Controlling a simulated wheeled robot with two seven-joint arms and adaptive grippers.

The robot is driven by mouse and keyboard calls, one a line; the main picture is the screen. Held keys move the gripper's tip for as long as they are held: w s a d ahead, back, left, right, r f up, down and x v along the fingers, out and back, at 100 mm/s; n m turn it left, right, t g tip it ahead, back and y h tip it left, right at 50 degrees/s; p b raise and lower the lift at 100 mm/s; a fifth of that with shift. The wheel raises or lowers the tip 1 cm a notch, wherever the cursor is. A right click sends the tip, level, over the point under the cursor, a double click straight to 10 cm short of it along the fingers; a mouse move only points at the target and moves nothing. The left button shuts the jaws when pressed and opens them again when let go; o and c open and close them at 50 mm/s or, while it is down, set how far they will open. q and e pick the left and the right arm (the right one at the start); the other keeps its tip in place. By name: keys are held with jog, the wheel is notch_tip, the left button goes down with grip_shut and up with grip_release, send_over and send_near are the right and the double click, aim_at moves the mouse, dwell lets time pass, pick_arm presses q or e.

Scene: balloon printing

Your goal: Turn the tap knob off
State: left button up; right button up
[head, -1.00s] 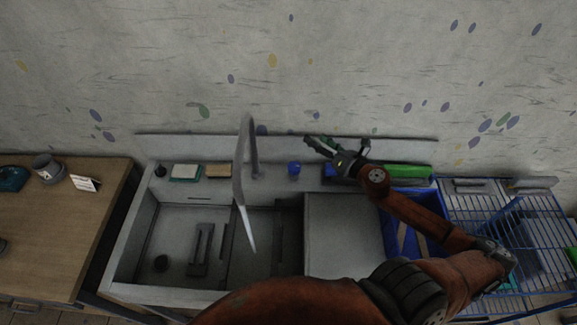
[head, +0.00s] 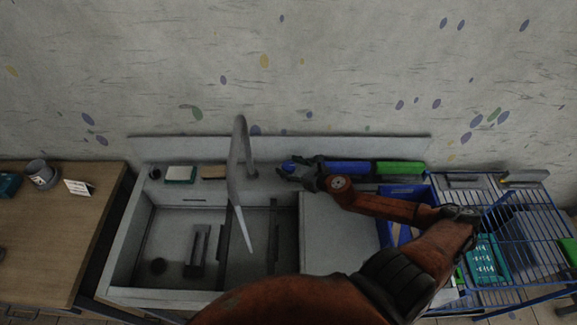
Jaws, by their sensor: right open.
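The grey tap (head: 238,160) arches up over the sink (head: 190,225). A white stream (head: 244,232) comes from its spout into the basin. My left gripper is out of view.
A blue box (head: 347,167) and a green box (head: 400,168) lie on the ledge behind my right arm. A sponge and dish (head: 180,174) sit left of the tap. A blue wire rack (head: 530,245) stands at the right, a wooden counter (head: 65,230) at the left.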

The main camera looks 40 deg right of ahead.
jog(key=shift+w+a+f, duration=0.1)
jog(key=shift+w, duration=0.15)
jog(key=shift+c, duration=0.4)
